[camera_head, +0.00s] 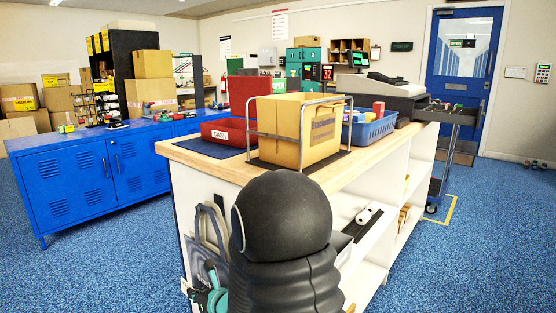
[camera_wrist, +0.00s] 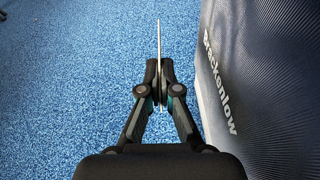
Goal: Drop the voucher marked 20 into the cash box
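In the wrist view my gripper (camera_wrist: 158,80) is shut on a thin, flat card (camera_wrist: 158,38), seen edge-on and standing up between the fingertips. Its face and any number on it cannot be read, so I cannot tell whether it is the voucher marked 20. The cash box (camera_head: 222,138) is red with a CASH label and a raised red lid (camera_head: 248,92). It stands open on the wooden counter in the head view, on a dark blue mat. My gripper is low beside the counter's near end, away from the box, and mostly hidden by my arm in the head view.
A carton (camera_head: 292,140) in a metal frame stands right of the cash box. A blue basket (camera_head: 373,130) of coloured items is behind it. Blue cabinets (camera_head: 85,175) stand at left.

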